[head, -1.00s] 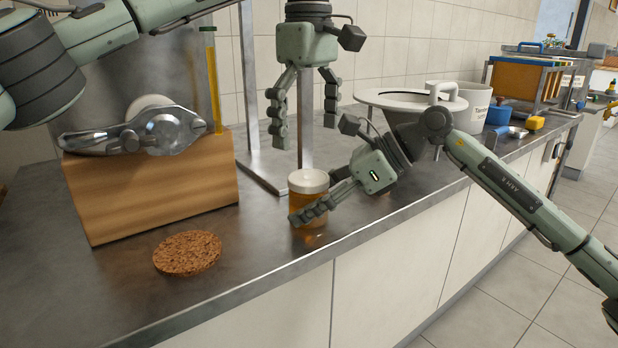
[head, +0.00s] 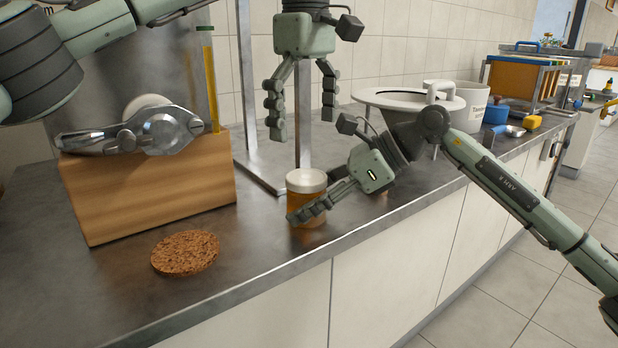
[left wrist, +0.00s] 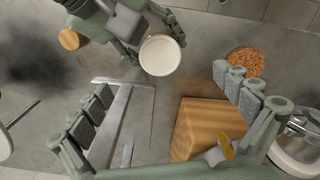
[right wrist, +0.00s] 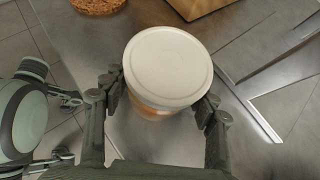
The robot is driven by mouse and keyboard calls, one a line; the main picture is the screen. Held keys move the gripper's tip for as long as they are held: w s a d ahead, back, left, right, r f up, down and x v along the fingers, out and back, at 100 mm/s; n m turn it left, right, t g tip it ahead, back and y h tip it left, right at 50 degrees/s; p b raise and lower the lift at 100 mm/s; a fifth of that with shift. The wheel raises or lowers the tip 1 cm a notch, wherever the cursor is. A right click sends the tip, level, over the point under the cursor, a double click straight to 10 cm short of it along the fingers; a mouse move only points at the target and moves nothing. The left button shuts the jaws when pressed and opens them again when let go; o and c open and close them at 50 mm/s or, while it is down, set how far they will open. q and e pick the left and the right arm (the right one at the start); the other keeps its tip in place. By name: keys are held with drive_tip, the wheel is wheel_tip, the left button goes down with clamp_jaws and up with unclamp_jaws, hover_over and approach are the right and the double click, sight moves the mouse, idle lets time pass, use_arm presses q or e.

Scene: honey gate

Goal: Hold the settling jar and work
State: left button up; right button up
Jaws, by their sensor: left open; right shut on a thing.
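The settling jar (head: 306,190) is amber with a white lid and stands upright at the counter's front, below my left gripper. My right gripper (head: 312,206) is shut around the jar's side from the right. The right wrist view shows the lid (right wrist: 168,62) between both fingers, with the amber body mostly hidden beneath. My left gripper (head: 300,112) is open and empty, pointing down above and behind the jar. In the left wrist view the jar's lid (left wrist: 160,55) shows beyond the open fingers.
A cork mat (head: 186,252) lies at front left. A wooden block (head: 150,190) stands behind it, below a metal valve (head: 160,132) on a tank. A metal stand (head: 247,100) rises behind the jar. A white round-lidded vessel (head: 400,97) stands to the right.

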sight(306, 176)
use_arm(q)
drive_tip(key=shift+n, duration=0.5)
drive_tip(key=c, duration=0.5)
drive_tip(key=shift+n, duration=0.6)
drive_tip(key=shift+c, duration=0.6)
drive_tip(key=shift+n, duration=0.9)
drive_tip(key=shift+f+n, duration=0.3)
drive_tip(key=shift+f, duration=3.2)
drive_tip(key=n, duration=0.4)
drive_tip(key=c, duration=1.1)
drive_tip(key=m, duration=0.4)
drive_tip(key=shift+m, duration=0.3)
drive_tip(key=shift+c, duration=0.3)
